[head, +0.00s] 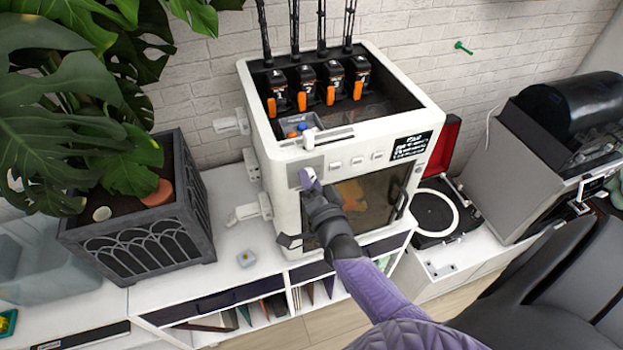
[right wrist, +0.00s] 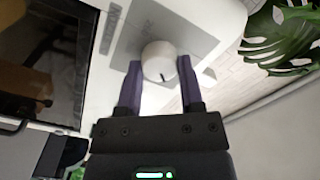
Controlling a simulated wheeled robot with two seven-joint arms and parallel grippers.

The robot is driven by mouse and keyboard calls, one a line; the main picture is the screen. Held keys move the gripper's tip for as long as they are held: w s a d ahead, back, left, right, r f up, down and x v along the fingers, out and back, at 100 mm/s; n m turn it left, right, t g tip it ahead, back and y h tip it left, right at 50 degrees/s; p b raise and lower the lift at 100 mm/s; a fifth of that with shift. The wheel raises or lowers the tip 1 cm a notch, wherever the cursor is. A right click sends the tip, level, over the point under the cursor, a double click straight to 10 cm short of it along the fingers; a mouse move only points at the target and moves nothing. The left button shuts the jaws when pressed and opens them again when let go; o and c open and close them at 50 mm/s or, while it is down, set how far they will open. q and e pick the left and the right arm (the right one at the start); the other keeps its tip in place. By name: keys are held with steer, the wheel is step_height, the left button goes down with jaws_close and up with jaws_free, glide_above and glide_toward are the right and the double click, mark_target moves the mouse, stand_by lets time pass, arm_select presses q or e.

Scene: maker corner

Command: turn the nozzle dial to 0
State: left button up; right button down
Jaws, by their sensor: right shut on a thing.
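The nozzle dial (right wrist: 159,62) is a round white knob with a short dark mark on its rim, set on a grey panel (right wrist: 150,30) of the white printer. In the right wrist view my right gripper (right wrist: 160,76) has its two purple fingers on either side of the dial, shut on it. In the head view my right gripper (head: 307,178) is at the front left of the white printer (head: 430,115), and it largely hides the dial. The numbers around the dial are too small to read. My left gripper is not in view.
The printer has several black and orange tool heads (head: 333,82) on top and a dark glass door (head: 365,205) below the dial. A planter (head: 140,240) stands to the left. A turntable (head: 437,212) and a grey machine (head: 500,150) stand to the right. The white cabinet top left of the printer is mostly clear.

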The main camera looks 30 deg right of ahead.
steer(key=shift+n+p, duration=0.6)
steer(key=shift+n, duration=3.9)
steer(key=shift+c, duration=1.2)
jaws_free()
steer(key=v, duration=1)
